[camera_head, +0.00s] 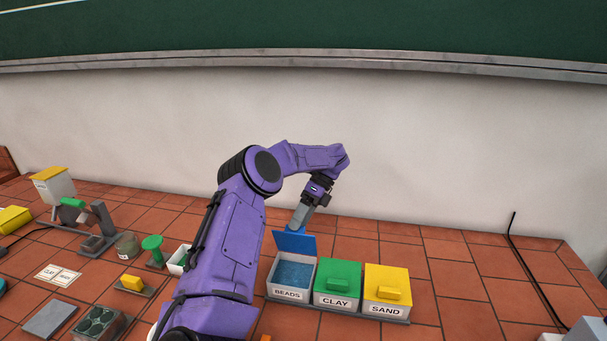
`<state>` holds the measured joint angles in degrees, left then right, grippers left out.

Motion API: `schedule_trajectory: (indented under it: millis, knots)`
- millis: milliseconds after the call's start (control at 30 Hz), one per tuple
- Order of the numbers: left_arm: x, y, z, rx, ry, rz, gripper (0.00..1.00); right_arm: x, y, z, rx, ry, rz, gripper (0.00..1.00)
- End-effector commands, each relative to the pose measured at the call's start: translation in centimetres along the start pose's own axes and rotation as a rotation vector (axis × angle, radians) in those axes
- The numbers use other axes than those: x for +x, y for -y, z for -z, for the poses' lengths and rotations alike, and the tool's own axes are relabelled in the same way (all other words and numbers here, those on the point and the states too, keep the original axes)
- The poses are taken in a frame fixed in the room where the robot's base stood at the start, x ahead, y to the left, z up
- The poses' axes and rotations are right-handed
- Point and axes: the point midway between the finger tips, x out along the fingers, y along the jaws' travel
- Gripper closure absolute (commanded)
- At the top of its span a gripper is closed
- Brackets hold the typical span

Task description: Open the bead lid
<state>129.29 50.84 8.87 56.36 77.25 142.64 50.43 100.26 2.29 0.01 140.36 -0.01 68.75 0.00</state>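The bead box (288,293) is white with a "BEADS" label and stands at the left of a row of three boxes. Its blue lid (294,242) is tilted up at the back edge, and blue beads (293,274) show inside. My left gripper (298,222) points down at the lid's upper edge, at or just behind it. Its fingertips are small and partly hidden by the lid, so I cannot tell whether they grip it. My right gripper is out of view.
The clay box with a green lid (337,276) and the sand box with a yellow lid (387,283) stand shut beside it on a grey tray (345,313). A green stand (152,246) and a glass jar (126,244) are to the left. Tiles to the right are mostly clear, with a black cable (512,245).

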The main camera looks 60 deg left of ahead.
Motion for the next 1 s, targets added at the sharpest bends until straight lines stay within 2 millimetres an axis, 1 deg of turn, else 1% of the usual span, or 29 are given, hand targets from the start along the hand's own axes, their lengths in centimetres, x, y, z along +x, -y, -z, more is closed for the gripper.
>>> schedule_trajectory:
  millis: [33, 100, 133, 300, 400, 433, 533, 767, 900, 1000]
  knots:
    - [0.5, 0.1, -0.3, -0.006, 0.020, 0.002, 0.24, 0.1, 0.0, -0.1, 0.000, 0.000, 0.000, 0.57]
    - [0.2, -0.4, 0.0, -0.011, 0.023, 0.005, 0.24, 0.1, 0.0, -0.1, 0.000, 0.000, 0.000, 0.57]
    - [0.1, -0.5, 0.1, -0.013, 0.025, 0.006, 0.26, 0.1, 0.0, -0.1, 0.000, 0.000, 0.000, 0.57]
    - [-0.2, -1.0, 0.7, -0.013, 0.032, 0.010, 0.44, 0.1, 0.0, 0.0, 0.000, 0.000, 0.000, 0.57]
    - [-0.4, -1.1, 1.0, -0.011, 0.033, 0.011, 0.53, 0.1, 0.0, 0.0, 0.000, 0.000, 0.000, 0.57]
    - [-0.4, -1.1, 1.0, -0.010, 0.033, 0.012, 0.54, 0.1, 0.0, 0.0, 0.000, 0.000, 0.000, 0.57]
    - [-0.5, -1.1, 1.2, -0.009, 0.034, 0.012, 0.54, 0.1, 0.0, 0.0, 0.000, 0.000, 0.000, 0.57]
    - [-0.5, -1.1, 1.2, -0.008, 0.032, 0.011, 0.49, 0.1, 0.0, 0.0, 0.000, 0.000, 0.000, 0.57]
    - [-0.5, -1.1, 1.4, -0.007, 0.035, 0.012, 0.49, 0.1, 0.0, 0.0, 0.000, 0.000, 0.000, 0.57]
    - [-0.7, -1.2, 1.0, -0.008, 0.033, 0.012, 0.53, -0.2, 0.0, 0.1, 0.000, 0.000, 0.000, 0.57]
